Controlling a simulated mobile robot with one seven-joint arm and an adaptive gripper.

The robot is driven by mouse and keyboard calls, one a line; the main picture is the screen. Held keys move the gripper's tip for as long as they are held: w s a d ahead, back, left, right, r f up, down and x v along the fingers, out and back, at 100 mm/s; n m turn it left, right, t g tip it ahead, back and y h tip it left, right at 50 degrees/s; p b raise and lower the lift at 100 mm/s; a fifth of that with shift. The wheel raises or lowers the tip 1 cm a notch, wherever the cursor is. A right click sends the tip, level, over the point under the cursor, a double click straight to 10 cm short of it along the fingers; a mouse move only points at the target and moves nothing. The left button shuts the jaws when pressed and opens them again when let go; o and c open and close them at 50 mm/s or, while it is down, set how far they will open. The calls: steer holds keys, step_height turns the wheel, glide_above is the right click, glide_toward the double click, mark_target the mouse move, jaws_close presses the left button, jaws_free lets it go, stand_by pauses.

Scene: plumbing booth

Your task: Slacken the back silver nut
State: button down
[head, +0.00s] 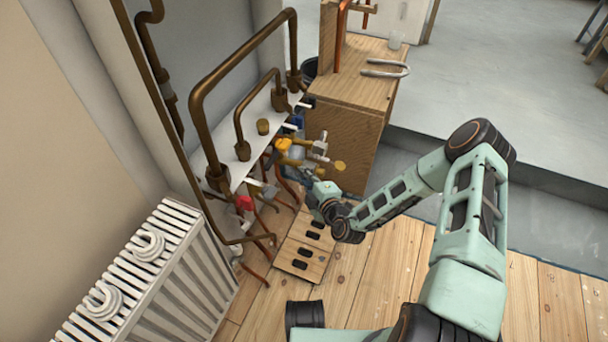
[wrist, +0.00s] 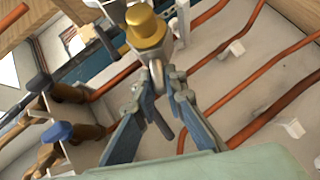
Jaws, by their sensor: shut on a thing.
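In the head view my gripper (head: 311,178) reaches in just below the cluster of brass valves (head: 291,152). A silver nut (head: 320,147) shows on the right of that cluster.
Copper pipes (wrist: 228,88) run along the wall behind my gripper. A wooden cabinet (head: 345,140) stands behind the valves. A white radiator (head: 135,270) is at lower left. The plank floor (head: 380,285) is largely clear.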

steer(key=shift+w+d+f+n+t+y+b, duration=0.1)
steer(key=shift+f+n+t+y+b, duration=0.15)
steer(key=shift+f+n+t+y, duration=1.05)
steer(key=shift+w+a+f+n+t+y+b, duration=0.1)
steer(key=shift+f+n+t+y+b, duration=0.2)
steer(key=shift+f+n+t, duration=1)
steer(key=shift+d+f+n+t+y+b, duration=0.2)
steer(key=shift+n+t+y, duration=0.55)
steer(key=shift+n, duration=1.35)
steer(key=shift+w, duration=0.1)
steer(key=c, duration=2)
jaws_free()
steer(key=shift+r, duration=0.1)
